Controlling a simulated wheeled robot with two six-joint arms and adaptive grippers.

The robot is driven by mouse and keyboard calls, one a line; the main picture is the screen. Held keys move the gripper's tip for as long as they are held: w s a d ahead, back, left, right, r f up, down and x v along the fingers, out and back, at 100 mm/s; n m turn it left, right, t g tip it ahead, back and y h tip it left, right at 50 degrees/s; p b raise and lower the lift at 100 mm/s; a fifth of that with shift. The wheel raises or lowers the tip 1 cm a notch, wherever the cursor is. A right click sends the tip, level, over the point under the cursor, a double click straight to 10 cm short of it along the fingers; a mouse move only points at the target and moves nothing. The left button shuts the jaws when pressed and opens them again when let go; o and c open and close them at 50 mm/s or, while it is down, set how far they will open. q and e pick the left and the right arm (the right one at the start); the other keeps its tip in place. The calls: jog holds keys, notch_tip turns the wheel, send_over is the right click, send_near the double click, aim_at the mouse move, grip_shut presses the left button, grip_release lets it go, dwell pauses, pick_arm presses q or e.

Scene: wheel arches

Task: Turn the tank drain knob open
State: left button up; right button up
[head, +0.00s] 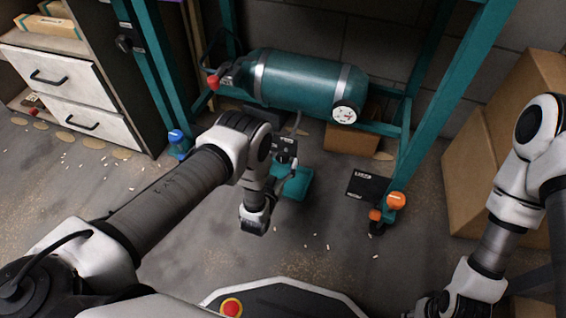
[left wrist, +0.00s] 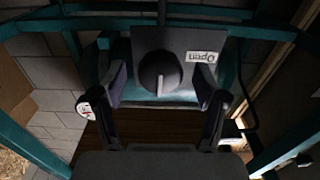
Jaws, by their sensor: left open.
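The drain knob (left wrist: 158,74) is round and dark with a light pointer mark, on a dark plate with a white "Open" label (left wrist: 203,57). In the left wrist view my left gripper (left wrist: 161,84) is open, one finger on each side of the knob, with gaps visible; contact is not seen. In the head view it (head: 284,160) is small and dark, below the teal tank (head: 300,78), and my arm partly hides this area. The tank lies on its side in a teal frame. My right gripper (head: 432,304) is at the bottom right, its fingers unclear.
A gauge (head: 345,113) and a red-handled valve (head: 213,81) are on the tank's ends. Teal frame legs (head: 408,130) stand on both sides. A drawer cabinet (head: 65,85) is at left, cardboard boxes (head: 500,140) at right. The floor in front is mostly clear with small scraps.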

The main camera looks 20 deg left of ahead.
pick_arm(q)
jog(key=shift+w, duration=0.85)
jog(key=c, duration=1.1)
jog(key=shift+c, duration=0.2)
